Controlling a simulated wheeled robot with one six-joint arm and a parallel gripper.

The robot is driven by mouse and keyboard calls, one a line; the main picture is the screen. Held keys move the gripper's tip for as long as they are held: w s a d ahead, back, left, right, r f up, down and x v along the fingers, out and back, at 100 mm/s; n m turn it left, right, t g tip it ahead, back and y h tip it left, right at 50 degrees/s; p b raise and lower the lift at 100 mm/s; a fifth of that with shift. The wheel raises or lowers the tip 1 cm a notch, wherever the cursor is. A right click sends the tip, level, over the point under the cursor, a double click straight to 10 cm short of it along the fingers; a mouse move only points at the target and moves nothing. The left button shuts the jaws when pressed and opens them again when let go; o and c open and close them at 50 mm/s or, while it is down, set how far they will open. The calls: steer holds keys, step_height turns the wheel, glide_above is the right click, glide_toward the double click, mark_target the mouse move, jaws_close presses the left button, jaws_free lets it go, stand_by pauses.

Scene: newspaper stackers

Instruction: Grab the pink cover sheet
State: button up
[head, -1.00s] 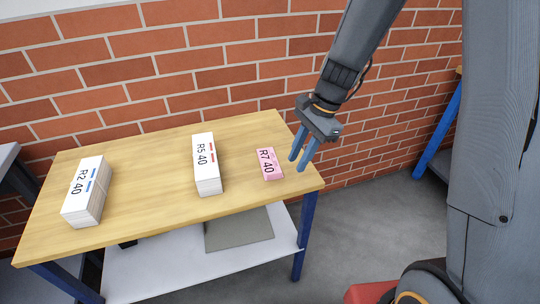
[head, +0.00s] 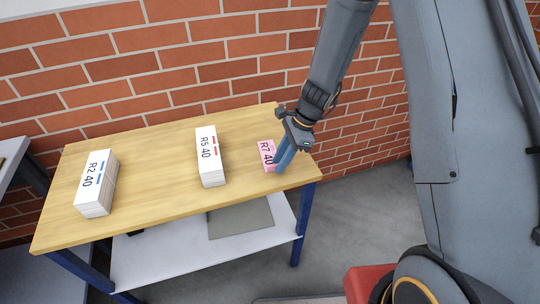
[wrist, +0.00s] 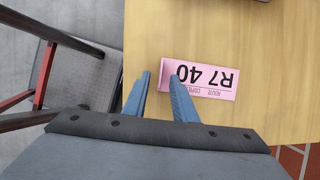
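One finger overlaps the sheet's left end, the other is over bare wood. Whether a finger touches the sheet I cannot tell.
A white stack marked "R5 40" (head: 211,167) stands mid-table and another marked "R2 40" (head: 96,190) at the left. The wooden tabletop (head: 160,190) is bare between them. A brick wall (head: 180,70) is behind. A lower white shelf (head: 160,260) holds a grey sheet (head: 240,220).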

steer(key=shift+a+f, duration=0.1)
steer(key=shift+f, duration=0.15)
steer(key=shift+c, duration=0.3)
jaws_close()
steer(key=shift+r, duration=0.1)
